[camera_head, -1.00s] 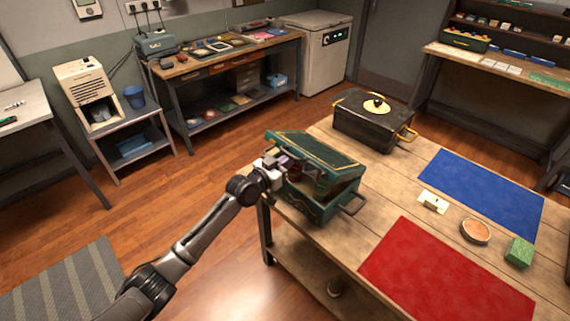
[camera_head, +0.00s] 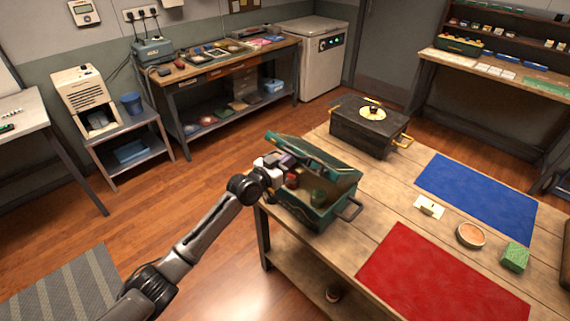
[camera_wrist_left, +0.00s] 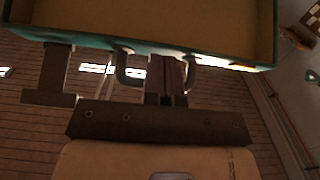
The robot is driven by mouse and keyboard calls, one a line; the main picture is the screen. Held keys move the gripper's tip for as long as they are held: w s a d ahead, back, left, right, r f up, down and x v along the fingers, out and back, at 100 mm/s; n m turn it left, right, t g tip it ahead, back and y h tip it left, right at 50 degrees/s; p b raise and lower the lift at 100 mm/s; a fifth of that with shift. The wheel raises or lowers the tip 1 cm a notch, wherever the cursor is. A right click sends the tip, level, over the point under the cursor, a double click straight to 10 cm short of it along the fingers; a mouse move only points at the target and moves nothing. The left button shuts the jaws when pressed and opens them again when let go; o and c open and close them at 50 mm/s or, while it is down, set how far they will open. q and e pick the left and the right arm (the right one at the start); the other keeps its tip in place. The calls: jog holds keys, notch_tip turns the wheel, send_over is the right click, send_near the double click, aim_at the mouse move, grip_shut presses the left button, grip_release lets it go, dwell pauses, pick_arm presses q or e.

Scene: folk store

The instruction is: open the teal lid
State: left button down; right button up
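The teal lid (camera_head: 325,160) is tilted up from the teal box (camera_head: 318,215), partly open. Inside the box I see a red thing (camera_head: 291,180) and a green round thing (camera_head: 318,197). My left gripper (camera_head: 277,167) is at the lid's raised left side in the head view. In the left wrist view, the lid's brown underside and teal rim (camera_wrist_left: 95,40) fill the top. A dark handle (camera_wrist_left: 124,72) hangs from that rim, and my left fingers (camera_wrist_left: 170,80) are together across its middle, hiding part of it. My right gripper is not in view.
A black case (camera_head: 368,128) with yellow handles stands behind the box. A blue mat (camera_head: 478,195), a red mat (camera_head: 440,280), a white plate with a switch (camera_head: 429,207), a round bowl (camera_head: 471,235) and a green block (camera_head: 515,256) lie on the wooden table (camera_head: 385,205).

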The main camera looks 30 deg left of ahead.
pick_arm(q)
jog(key=shift+w+r, duration=0.1)
jog(key=shift+r, duration=0.15)
jog(key=shift+r, duration=0.1)
jog(key=shift+w+d+r+p, duration=0.2)
jog(key=shift+w+r+p, duration=0.1)
jog(key=shift+w+r, duration=0.45)
jog(key=shift+s, duration=0.1)
dwell(0.5)
jog(key=shift+s+a+r+p, duration=0.2)
jog(key=shift+s+p, duration=0.3)
jog(key=shift+p, duration=0.1)
jog(key=s+a+p, duration=0.2)
jog(key=s+p, duration=0.4)
jog(key=s, duration=0.3)
jog(key=shift+s+f, duration=0.15)
jog(key=shift+s, duration=0.25)
jog(key=shift+d, duration=0.1)
